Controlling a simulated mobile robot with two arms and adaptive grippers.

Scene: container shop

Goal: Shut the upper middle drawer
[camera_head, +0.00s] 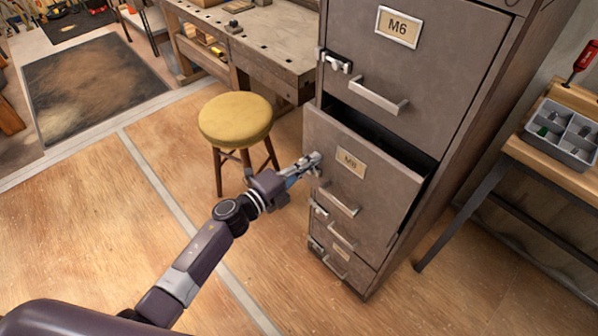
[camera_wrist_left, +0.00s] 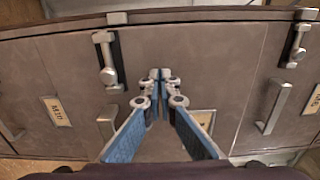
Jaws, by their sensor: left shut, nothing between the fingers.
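The open drawer (camera_head: 375,185) is the one below the top M6 drawer in the grey metal cabinet. Its front stands out from the cabinet, with a dark gap above and along its right side. It has a small label plate (camera_head: 351,162) and a bar handle (camera_head: 340,198). My left gripper (camera_head: 312,160) is shut and empty, with its tips at the left edge of this front; I cannot tell whether they touch. In the left wrist view the shut blue fingers (camera_wrist_left: 160,76) point at the drawer front (camera_wrist_left: 205,75). My right gripper is not in view.
The M6 drawer (camera_head: 455,60) above has a protruding handle (camera_head: 375,96) and a latch. More drawers sit below, with handles. A yellow stool (camera_head: 236,118) stands left of the cabinet, before a workbench (camera_head: 275,45). A table with a grey bin (camera_head: 562,132) is at right.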

